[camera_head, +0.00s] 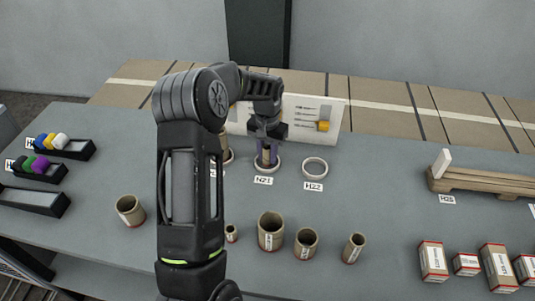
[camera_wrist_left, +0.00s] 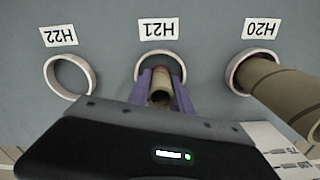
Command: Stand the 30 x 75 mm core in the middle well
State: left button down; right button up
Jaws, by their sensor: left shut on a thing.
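The middle well, a pale ring (camera_head: 279,165) labelled H21, stands at the back centre of the table. Its rim also shows in the left wrist view (camera_wrist_left: 180,60). My left gripper (camera_head: 267,157) is over this well, pointing down. Its purple fingers are shut on a small brown core (camera_wrist_left: 161,86), which is upright or nearly so between them. The core's lower end lies within the ring's outline. Whether it touches the well's floor I cannot tell. My right gripper is not in view.
A taller core (camera_wrist_left: 285,90) stands in well H20, close beside my left gripper. Well H22 (camera_head: 315,167) is empty. Several loose cores, including a wide one (camera_head: 271,231), stand at the front. A white panel (camera_head: 310,115) rises behind the wells.

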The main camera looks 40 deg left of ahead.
aim_at(267, 147)
pick_arm(q)
jog(key=shift+f+b, duration=0.65)
jog(key=shift+f, duration=0.1)
jog(key=c, duration=1.1)
grip_release()
notch_tip(267, 147, up, 8)
jog(key=p, duration=0.4)
jog(key=shift+d+r+p, duration=0.1)
jog(key=shift+r+p, duration=0.1)
jog(key=shift+p, duration=0.15)
jog(key=shift+r, duration=0.4)
